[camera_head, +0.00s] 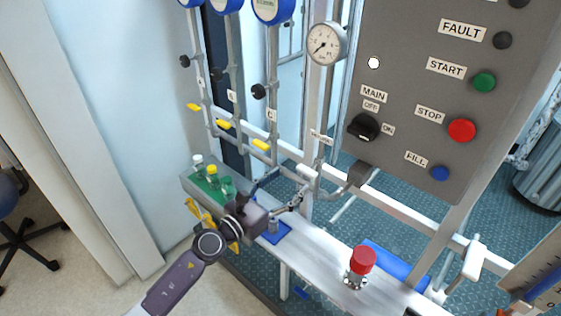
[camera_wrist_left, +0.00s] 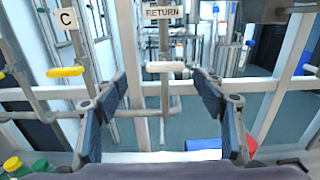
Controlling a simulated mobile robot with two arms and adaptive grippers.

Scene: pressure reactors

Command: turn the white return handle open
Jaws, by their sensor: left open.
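The white return handle (camera_wrist_left: 166,67) lies crosswise on a grey pipe, under the RETURN label (camera_wrist_left: 163,12), in the left wrist view. It also shows in the head view (camera_head: 307,172), at the pipe left of the control panel. My left gripper (camera_head: 288,192) is open and empty, just in front of and below the handle in the head view. In the left wrist view, its two fingers (camera_wrist_left: 162,92) stand wide apart on either side of the handle's column, and the handle appears between and slightly above the tips. No contact shows. My right gripper is not in view.
A grey control panel (camera_head: 400,120) stands at the right. Yellow handles (camera_head: 261,145) sit on pipes to the left. A green rack with bottles (camera_head: 212,170) stands beside my left arm. A red-topped fitting (camera_head: 362,260) stands on the bench (camera_head: 320,262).

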